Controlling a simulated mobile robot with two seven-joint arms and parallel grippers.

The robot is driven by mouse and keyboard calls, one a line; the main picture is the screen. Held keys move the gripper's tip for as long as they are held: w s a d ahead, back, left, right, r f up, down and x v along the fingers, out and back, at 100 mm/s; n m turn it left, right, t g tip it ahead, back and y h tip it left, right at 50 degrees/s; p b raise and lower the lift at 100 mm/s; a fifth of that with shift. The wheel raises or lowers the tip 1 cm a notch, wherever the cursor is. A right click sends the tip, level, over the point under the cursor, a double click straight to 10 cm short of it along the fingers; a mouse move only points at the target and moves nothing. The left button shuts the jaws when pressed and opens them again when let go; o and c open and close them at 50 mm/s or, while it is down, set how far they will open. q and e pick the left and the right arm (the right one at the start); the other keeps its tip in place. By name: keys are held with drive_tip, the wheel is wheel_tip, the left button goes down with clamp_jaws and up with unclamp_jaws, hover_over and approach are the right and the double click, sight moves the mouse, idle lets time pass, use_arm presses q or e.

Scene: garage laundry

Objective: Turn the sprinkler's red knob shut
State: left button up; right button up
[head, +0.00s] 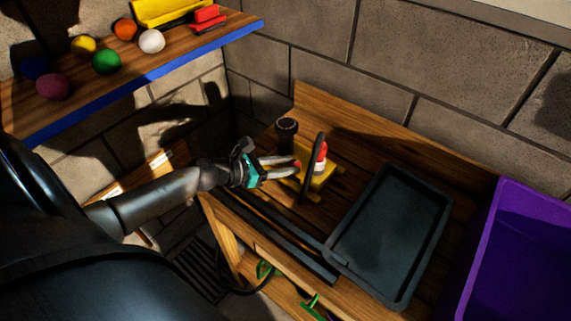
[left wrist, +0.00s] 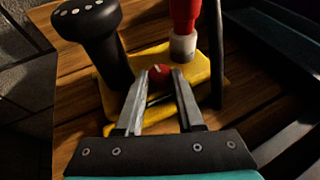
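The sprinkler has a yellow base (head: 322,177) standing on the wooden bench. In the left wrist view its yellow base (left wrist: 210,78) carries a small red knob (left wrist: 160,73). A black upright part with a wide round top (left wrist: 88,20) rises at the left, and a red and white part (left wrist: 184,28) rises behind. My left gripper (head: 296,163) reaches in from the left, low beside the base. In the left wrist view its two fingertips (left wrist: 160,78) flank the red knob closely, one on each side, and appear to touch it. My right gripper is out of view.
A dark tray (head: 436,222) lies on the bench right of the sprinkler, with a purple bin (head: 482,240) farther right. A thin dark upright loop (head: 307,178) stands close to my fingertips. A shelf (head: 130,85) with several coloured balls is at upper left.

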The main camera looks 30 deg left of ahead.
use_arm(q)
clamp_jaws()
